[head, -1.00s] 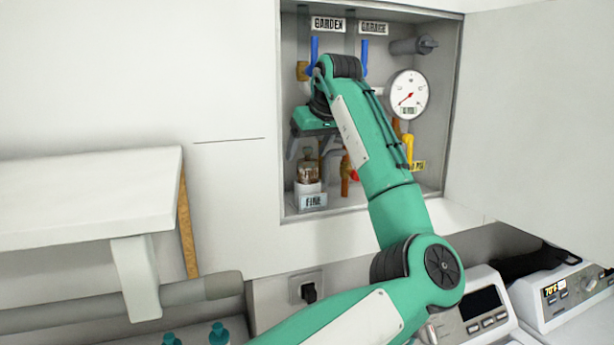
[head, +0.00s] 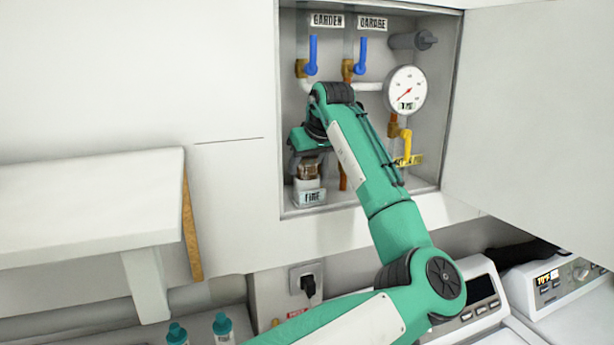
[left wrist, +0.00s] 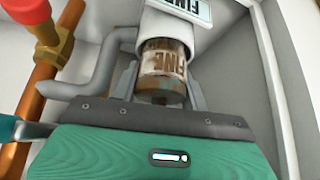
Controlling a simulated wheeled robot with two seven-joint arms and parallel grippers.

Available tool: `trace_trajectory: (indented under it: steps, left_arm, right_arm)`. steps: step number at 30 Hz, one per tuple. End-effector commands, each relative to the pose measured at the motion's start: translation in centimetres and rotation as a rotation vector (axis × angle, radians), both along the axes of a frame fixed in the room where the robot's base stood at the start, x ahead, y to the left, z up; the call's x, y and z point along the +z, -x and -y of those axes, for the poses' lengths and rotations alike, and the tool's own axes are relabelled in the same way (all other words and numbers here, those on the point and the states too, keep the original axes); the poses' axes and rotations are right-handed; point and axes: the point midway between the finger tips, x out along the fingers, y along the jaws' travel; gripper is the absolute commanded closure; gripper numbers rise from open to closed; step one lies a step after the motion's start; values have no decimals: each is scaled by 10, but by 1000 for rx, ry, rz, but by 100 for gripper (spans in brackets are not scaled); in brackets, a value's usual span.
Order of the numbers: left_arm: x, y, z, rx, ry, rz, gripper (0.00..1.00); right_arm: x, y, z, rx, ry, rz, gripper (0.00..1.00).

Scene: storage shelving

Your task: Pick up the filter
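The filter (head: 307,169) is a small clear jar with brown contents, upright in a white holder labelled FINE (head: 309,196) at the lower left of the wall cabinet. In the left wrist view the filter (left wrist: 162,62) shows upside down, with its own lettered label. My left gripper (left wrist: 160,88) is right at the filter, its two grey fingers open on either side of it. Any contact between fingers and jar is hard to make out. In the head view my green forearm and wrist hide most of this gripper. My right gripper is not in view.
Blue-handled valves (head: 312,56), a pressure gauge (head: 405,90) and a yellow valve handle (head: 408,159) crowd the cabinet. A grey pipe (left wrist: 98,75) and a copper pipe with a red knob (left wrist: 28,10) run beside the filter. The cabinet wall is close on its other side.

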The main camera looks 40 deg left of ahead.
Motion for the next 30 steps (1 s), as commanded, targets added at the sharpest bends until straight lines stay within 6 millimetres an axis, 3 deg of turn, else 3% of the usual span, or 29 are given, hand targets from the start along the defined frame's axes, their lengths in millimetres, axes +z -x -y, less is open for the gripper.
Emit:
trace_trajectory:
  steps: [3,16,29,30]
  left_arm:
    - [0,0,0,0,0,0,82]
    - [8,0,0,-1,0,1,82]
    - [69,0,-1,-1,-2,2,82]
    - [66,1,7,-2,-1,0,82]
  right_arm:
    - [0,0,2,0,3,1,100]
    - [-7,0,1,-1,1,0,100]
    - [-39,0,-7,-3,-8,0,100]
    - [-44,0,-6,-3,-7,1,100]
